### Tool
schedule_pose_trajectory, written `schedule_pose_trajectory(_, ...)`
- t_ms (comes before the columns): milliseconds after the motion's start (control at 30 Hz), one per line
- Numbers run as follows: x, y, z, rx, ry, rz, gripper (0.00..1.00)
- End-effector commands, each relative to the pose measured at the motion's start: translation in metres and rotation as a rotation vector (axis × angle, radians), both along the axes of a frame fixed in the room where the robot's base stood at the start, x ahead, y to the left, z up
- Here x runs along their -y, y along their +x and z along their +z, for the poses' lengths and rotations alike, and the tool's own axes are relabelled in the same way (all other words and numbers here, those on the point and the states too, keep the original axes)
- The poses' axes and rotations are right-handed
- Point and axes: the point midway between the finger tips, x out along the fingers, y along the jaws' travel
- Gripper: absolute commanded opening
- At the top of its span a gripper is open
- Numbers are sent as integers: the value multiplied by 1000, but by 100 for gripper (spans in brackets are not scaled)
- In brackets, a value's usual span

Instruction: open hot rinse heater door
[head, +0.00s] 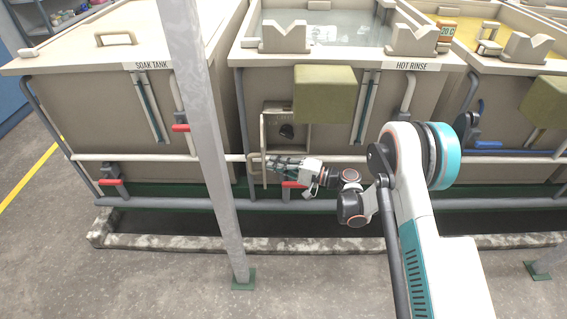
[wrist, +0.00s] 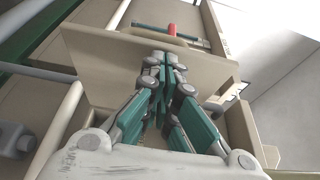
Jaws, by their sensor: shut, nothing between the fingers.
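The hot rinse tank (head: 335,105) bears a label in the head view. A beige heater box (head: 290,135) is on its front under an olive block, with its inside and a dark round part showing. Its door (head: 264,150) stands swung out at the box's left side, seen nearly edge-on, with a handle (head: 254,163) on its left. My gripper (head: 272,163) is shut and empty at the door's right side, on its inner face. In the wrist view the fingertips (wrist: 166,65) are together close to a beige panel (wrist: 115,65); I cannot tell whether they touch.
A grey post (head: 205,140) stands in front, left of the door. A cream pipe (head: 160,157) and red-handled valves (head: 112,182) run along the tank fronts. The soak tank (head: 100,100) is at left.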

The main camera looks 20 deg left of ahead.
Motion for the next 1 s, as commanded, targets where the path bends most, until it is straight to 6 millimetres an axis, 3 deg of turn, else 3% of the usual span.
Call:
schedule_pose_trajectory(333,-14,-9,0,0,0,1,0)
schedule_pose_trajectory(1000,-9,-5,0,0,0,0,0)
